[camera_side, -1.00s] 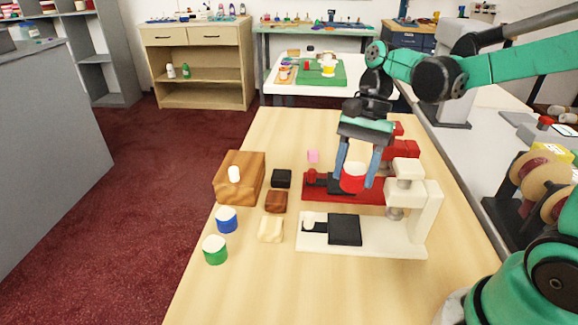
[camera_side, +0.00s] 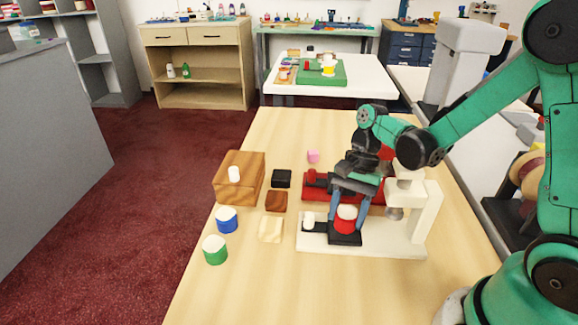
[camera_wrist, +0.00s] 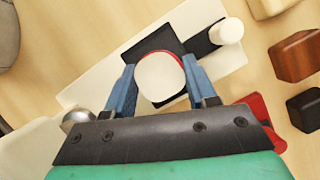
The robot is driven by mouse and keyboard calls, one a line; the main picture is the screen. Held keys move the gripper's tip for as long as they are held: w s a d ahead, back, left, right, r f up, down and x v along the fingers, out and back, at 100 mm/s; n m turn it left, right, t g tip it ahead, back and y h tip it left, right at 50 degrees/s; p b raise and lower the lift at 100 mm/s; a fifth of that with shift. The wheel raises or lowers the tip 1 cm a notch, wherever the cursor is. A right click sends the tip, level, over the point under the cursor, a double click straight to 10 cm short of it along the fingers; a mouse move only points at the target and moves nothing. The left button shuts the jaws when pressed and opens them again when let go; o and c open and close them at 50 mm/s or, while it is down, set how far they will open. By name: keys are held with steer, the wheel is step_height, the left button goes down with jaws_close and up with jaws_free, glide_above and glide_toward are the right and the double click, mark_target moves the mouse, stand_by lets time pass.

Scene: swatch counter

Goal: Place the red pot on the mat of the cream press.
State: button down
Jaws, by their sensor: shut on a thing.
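The red pot (camera_side: 346,224) has a white top and sits at the black mat (camera_side: 334,239) of the cream press (camera_side: 425,215). My gripper (camera_side: 347,222) is shut on the pot, one blue finger on each side. In the wrist view the pot's white top (camera_wrist: 160,78) shows between my gripper's fingers (camera_wrist: 160,88), over the black mat (camera_wrist: 150,46). The pot looks upright and low on the mat; whether its base touches cannot be told for sure. The cream press's head is partly behind my arm.
A red press (camera_side: 312,183) stands just behind the cream one. Left are a wooden block (camera_side: 240,178) with a white peg, black (camera_side: 281,178), brown (camera_side: 276,201) and cream (camera_side: 270,230) blocks, and blue (camera_side: 226,220) and green (camera_side: 215,250) pots. The table front is clear.

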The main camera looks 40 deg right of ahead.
steer(key=shift+f, duration=0.1)
steer(key=c, duration=0.5)
jaws_free()
steer(key=shift+c, duration=0.2)
steer(key=v, duration=1.2)
